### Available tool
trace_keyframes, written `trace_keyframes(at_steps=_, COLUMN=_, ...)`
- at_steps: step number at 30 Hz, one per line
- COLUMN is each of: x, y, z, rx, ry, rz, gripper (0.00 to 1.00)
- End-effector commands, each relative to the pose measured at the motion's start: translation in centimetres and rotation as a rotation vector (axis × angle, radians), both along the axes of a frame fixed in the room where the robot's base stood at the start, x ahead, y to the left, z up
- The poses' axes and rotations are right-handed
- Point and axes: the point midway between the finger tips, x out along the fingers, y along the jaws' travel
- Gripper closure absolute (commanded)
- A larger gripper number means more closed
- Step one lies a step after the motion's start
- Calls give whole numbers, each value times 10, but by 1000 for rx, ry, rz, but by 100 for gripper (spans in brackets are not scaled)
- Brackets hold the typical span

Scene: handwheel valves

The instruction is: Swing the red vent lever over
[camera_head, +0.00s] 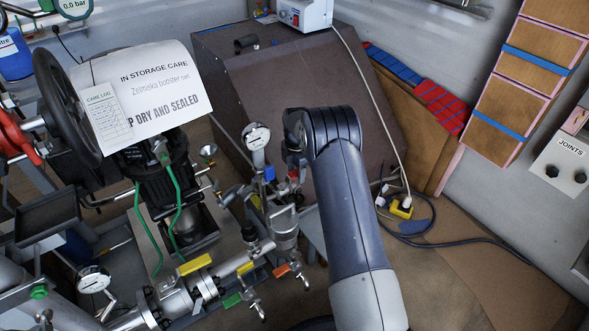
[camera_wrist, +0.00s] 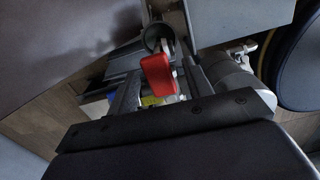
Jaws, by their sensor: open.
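The red vent lever (camera_wrist: 158,76) shows in the wrist view as a flat red handle. It lies between the two fingers of my gripper (camera_wrist: 162,84), which is open. I cannot tell whether either finger touches the lever. In the head view a small red part (camera_head: 293,175) shows just left of my arm, among the fittings, and seems to be the same lever. My arm hides most of the gripper and the space around it there.
A pressure gauge (camera_head: 257,137) stands close left of my arm. Pipework with a yellow handle (camera_head: 195,264), a green handle (camera_head: 232,300) and an orange handle (camera_head: 281,270) lies below. A big brown cabinet (camera_head: 300,75) stands behind. The floor at right is mostly clear, with a black cable.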

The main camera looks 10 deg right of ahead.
Motion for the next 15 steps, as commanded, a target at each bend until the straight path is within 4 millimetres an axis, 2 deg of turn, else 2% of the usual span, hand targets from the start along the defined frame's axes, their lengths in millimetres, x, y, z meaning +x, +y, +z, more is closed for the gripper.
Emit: trace_keyframes(at_steps=15, x=0, y=0, z=48, rx=0, ry=0, rz=-1, gripper=52)
